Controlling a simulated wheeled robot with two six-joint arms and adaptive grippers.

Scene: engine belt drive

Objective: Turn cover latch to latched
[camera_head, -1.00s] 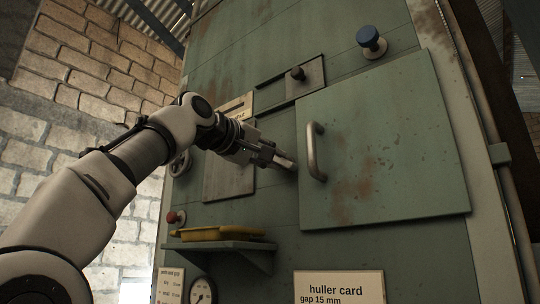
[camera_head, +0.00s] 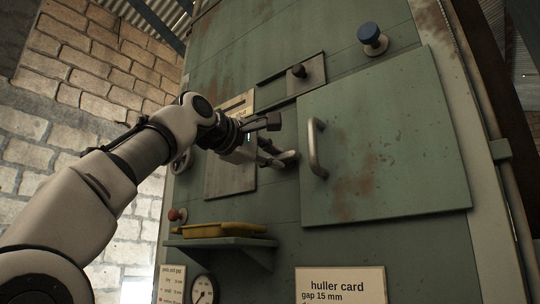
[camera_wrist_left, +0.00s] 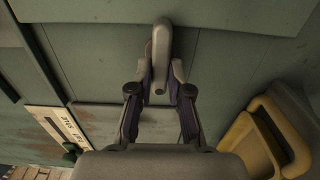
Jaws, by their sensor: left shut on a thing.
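The cover latch (camera_wrist_left: 160,52) is a rounded grey lever, seen in the left wrist view, where it stands between my two fingers near the edge of the cover. My left gripper (camera_head: 276,141) is left of the cover's handle in the head view and also shows in the left wrist view (camera_wrist_left: 162,76), shut on the latch. Its fingers hide part of the latch, and its exact angle is hard to tell in the head view. The green cover (camera_head: 400,160) lies flat against the machine front. My right gripper is not in view.
The curved door handle (camera_head: 316,148) stands out close to the right of my left gripper. A shelf (camera_head: 222,243) with a yellow object (camera_head: 222,230) juts out below. A blue knob (camera_head: 371,38) and a dark knob (camera_head: 298,71) stick out above.

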